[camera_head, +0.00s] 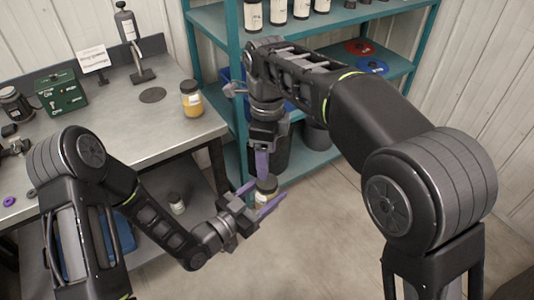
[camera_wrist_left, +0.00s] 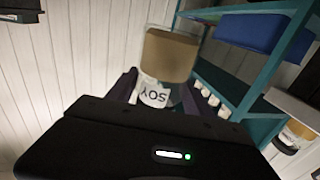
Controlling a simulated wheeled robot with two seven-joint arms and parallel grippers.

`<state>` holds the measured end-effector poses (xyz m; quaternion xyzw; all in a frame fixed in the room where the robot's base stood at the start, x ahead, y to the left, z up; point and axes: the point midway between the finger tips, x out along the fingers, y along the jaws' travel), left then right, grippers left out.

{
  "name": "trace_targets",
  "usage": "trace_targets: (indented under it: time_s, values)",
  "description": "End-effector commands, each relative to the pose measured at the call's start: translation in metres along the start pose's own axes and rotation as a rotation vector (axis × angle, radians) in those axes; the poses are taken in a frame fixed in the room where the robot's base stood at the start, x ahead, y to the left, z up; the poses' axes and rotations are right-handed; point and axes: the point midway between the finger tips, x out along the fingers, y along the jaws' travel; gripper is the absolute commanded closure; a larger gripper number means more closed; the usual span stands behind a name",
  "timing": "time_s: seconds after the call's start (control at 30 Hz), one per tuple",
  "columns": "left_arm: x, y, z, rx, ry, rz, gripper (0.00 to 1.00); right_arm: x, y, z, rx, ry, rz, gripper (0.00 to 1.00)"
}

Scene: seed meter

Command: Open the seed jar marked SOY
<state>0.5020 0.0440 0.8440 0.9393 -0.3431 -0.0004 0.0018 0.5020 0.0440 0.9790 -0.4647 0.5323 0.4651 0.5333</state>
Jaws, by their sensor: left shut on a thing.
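The SOY jar (camera_head: 266,200) is held above the floor by my left gripper (camera_head: 262,202), with one purple finger on each side. In the left wrist view, which looks upside down, the clear jar (camera_wrist_left: 170,55) has tan contents and a white label (camera_wrist_left: 154,94) reading SOY. Its lid end is hidden there behind the gripper body. My right gripper (camera_head: 262,165) points down from above, its purple fingertips at or just over the jar's top. I cannot tell whether they touch the lid or how far apart they are.
A yellow-filled jar (camera_head: 192,98) stands near the right edge of the grey workbench (camera_head: 175,125). A green box (camera_head: 62,92) and a stand (camera_head: 135,48) are behind. Teal shelves (camera_head: 215,25) rise close behind my right gripper. Another small jar (camera_head: 176,203) sits on the bench's lower shelf.

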Motion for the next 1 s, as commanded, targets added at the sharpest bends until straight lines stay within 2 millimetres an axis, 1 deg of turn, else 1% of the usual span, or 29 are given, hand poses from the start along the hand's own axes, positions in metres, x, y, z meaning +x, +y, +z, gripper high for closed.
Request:
trace_targets:
  time_s: [0.17,0.4,0.5,0.6,0.73,0.97,1.0]
  values:
    - [0.000,0.000,-0.001,0.000,0.002,0.000,1.00,0.015,0.000,0.000,0.000,0.002,0.003,0.33]
    - [0.000,0.000,-0.001,0.001,0.002,0.000,1.00,0.051,0.001,-0.001,0.000,0.002,0.004,0.33]
    - [0.000,0.000,-0.001,0.000,0.002,0.000,1.00,0.065,0.000,-0.001,0.000,0.002,0.003,0.33]
    - [0.000,0.000,-0.001,0.000,0.002,0.000,1.00,0.073,0.000,0.000,0.000,0.001,0.001,0.33]
    - [0.000,0.000,-0.001,0.000,0.002,0.000,1.00,0.079,0.000,0.000,-0.001,0.000,0.000,0.33]
    - [0.000,0.000,-0.001,0.001,0.002,0.000,1.00,0.079,0.000,0.000,-0.001,0.000,0.000,0.33]
    - [0.000,0.000,-0.001,0.001,0.002,0.000,1.00,0.079,0.000,0.000,-0.001,0.000,0.000,0.36]
